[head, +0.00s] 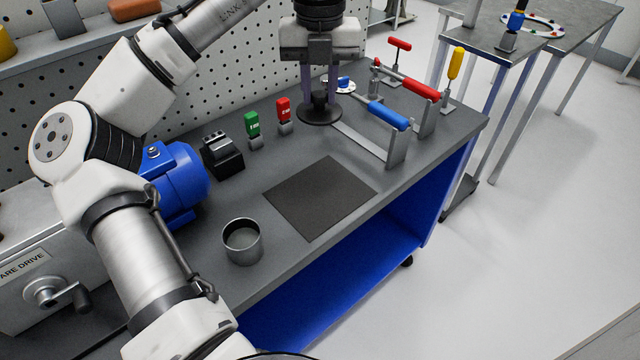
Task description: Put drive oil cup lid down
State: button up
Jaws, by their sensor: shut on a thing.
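My gripper (320,98) points down over the back part of the grey bench, its two fingers on either side of the lid's knob. It is shut on the dark round lid (319,115), which is level. I cannot tell whether the lid touches the bench top or hangs just above it. The metal cup (243,246) stands upright and open near the front edge of the bench, well to the lower left of the lid.
A dark square mat (320,198) lies bare mid-bench. Green (252,125) and red (284,112) small items and a black block (222,155) stand left of the lid. Blue (388,116) and red (421,89) handles on stands are close on its right. A blue motor (180,185) is left.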

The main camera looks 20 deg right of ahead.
jog(key=m+p, duration=0.1)
jog(key=m, duration=0.2)
jog(key=shift+r+m, duration=0.15)
jog(key=shift+m, duration=0.25)
jog(key=shift+f+m, duration=0.4)
notch_tip(320, 180, down, 20)
jog(key=shift+r+p, duration=0.25)
jog(key=shift+p, duration=0.9)
jog(key=o, duration=1)
jog(key=shift+f, duration=0.1)
notch_tip(320, 180, up, 12)
jog(key=shift+r+b, duration=0.15)
jog(key=shift+b, duration=0.95)
